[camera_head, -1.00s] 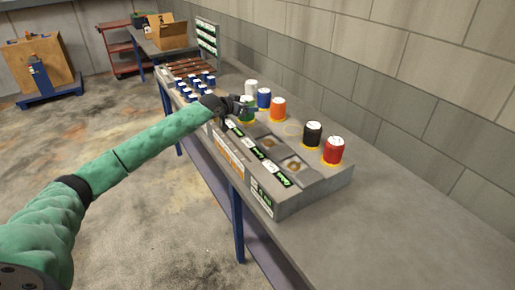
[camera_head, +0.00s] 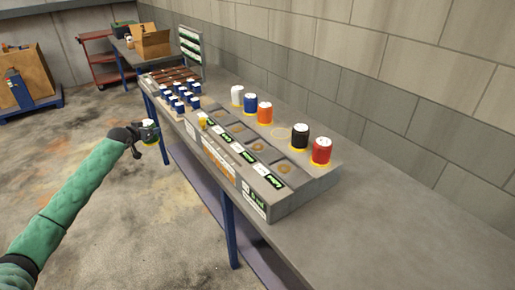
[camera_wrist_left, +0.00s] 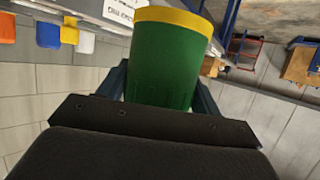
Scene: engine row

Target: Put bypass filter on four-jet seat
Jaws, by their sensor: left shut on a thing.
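My left gripper (camera_head: 139,135) is shut on a green filter (camera_wrist_left: 165,62) with a yellow rim. It holds the filter off the bench's front side, above the floor. The filter also shows in the head view (camera_head: 150,132), small, with a white top. A grey seat block (camera_head: 268,202) on the bench has a row of recessed seats with green and black labels, too small to read; I cannot tell which is the four-jet seat. A small yellow-and-white item (camera_head: 202,119) stands at the block's far end. My right gripper is not in view.
Several small blue-and-white items (camera_head: 180,97) stand farther along. The bench (camera_head: 390,215) is clear at right.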

